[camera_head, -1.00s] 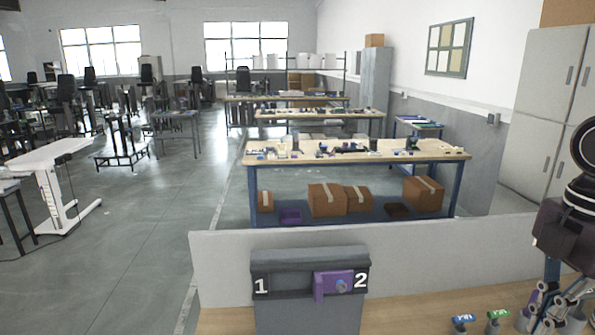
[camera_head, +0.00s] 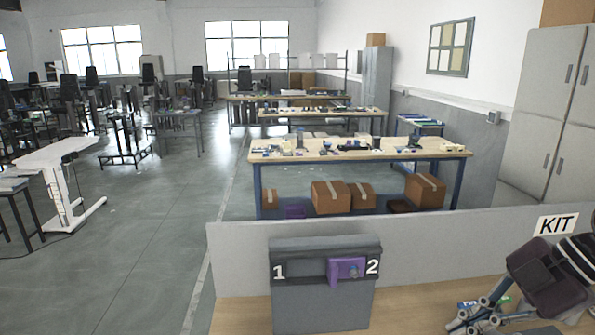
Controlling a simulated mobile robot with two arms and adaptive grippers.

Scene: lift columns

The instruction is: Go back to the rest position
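My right gripper (camera_head: 485,318) shows at the lower right, tilted with its fingers toward the lower left. It hangs over the wooden bench top, and the frame edge and its own links make the finger gap hard to read. I see nothing clearly held in it. My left gripper is not in view. A grey box (camera_head: 322,305) marked 1 and 2 stands at the front of the bench, with a purple part (camera_head: 346,270) on its face beside the 2.
Small blue and green labelled items (camera_head: 467,304) lie partly hidden behind my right gripper. A grey panel (camera_head: 440,250) with a KIT sign (camera_head: 556,224) runs along the bench's back. Beyond it stands a workbench (camera_head: 360,152) with cardboard boxes (camera_head: 331,197) below. Open floor lies left.

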